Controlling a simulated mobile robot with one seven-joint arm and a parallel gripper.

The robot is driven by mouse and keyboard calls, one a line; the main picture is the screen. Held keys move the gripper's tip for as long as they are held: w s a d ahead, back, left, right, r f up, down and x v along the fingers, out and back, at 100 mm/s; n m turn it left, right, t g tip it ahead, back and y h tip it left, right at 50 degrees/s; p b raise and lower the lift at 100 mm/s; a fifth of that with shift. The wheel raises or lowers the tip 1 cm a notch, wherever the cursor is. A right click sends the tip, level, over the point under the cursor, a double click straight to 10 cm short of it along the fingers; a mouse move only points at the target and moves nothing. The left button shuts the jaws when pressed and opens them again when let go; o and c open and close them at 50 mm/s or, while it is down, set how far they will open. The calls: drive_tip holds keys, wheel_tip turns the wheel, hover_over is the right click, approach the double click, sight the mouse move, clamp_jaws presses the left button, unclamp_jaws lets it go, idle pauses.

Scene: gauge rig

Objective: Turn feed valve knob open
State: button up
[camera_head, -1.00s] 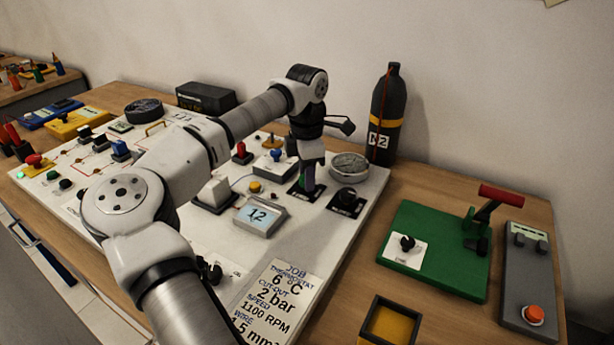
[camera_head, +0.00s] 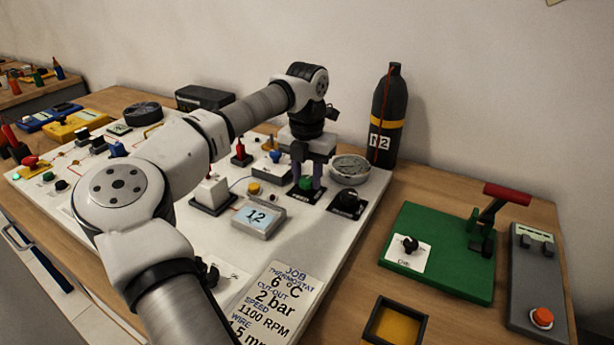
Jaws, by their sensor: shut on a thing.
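A small green knob (camera_head: 306,184) stands on a dark labelled plate on the white rig board (camera_head: 290,250); the label is too small to read surely, so I cannot confirm it is the feed valve knob. My gripper (camera_head: 307,182) points down over it, with one finger on its left and one on its right. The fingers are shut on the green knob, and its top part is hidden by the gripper. A black knob (camera_head: 348,200) on a similar plate sits just to the right, apart from the fingers.
A round grey dial (camera_head: 350,168) and a dark N2 bottle (camera_head: 388,120) stand close on the right. My arm covers much of the board.

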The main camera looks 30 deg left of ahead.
sight(307, 179)
drive_tip(key=shift+n, duration=0.6)
drive_tip(key=o, duration=1)
drive_tip(key=shift+c, duration=0.2)
wheel_tip(307, 179, up, 14)
drive_tip(key=shift+b, duration=0.35)
drive_tip(key=shift+f, duration=0.1)
